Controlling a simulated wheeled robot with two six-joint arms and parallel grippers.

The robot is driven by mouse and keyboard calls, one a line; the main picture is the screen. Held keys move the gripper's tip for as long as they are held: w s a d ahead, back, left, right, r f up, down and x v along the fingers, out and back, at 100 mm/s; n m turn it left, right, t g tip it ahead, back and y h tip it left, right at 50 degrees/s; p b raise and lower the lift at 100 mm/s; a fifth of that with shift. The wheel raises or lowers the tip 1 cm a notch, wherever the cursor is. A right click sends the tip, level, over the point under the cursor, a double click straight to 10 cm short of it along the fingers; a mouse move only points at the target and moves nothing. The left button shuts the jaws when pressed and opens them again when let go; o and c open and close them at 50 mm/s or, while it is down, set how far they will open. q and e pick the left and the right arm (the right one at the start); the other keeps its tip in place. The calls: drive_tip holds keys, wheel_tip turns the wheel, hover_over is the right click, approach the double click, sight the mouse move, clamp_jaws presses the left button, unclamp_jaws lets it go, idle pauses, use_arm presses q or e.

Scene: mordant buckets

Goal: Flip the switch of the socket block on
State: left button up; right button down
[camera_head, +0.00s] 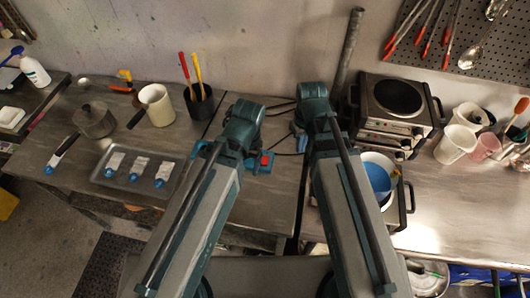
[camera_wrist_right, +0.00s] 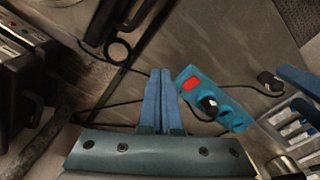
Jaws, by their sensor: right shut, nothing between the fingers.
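The blue socket block (camera_wrist_right: 222,107) lies on the table with a black plug in one socket and a red switch (camera_wrist_right: 190,84) at one end. In the head view the block (camera_head: 262,167) and its red switch (camera_head: 265,160) show between my two arms, partly covered by the left one. My right gripper (camera_wrist_right: 160,72) is shut and empty, its fingertips a little to the side of the switch and seemingly apart from it. In the head view it (camera_head: 300,142) is small beneath my right wrist. My left gripper (camera_head: 200,148) is mostly hidden behind its arm. Which way the switch is tipped is unclear.
A tray (camera_head: 158,194) with several small packets lies left of the block. A cream mug (camera_head: 157,105) and a black cup (camera_head: 199,105) with tools stand behind. A hotplate (camera_head: 392,120) and a pot with blue contents (camera_head: 378,178) stand right. Black cables cross the table.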

drive_tip(key=w+a+r+n, duration=0.1)
drive_tip(key=w+a+n, duration=0.2)
drive_tip(key=a+n, duration=0.1)
use_arm(q)
drive_tip(key=shift+r+p, duration=0.4)
drive_tip(key=shift+r, duration=0.25)
use_arm(e)
drive_tip(key=n+g, duration=0.1)
drive_tip(key=n, duration=0.6)
hover_over(264, 164)
drive_tip(key=w, duration=0.2)
drive_tip(key=shift+w+d+r, duration=0.1)
drive_tip(key=shift+d+r, duration=0.05)
drive_tip(key=shift+r, duration=0.05)
use_arm(q)
drive_tip(key=shift+f, duration=0.15)
use_arm(e)
drive_tip(key=shift+f, duration=0.15)
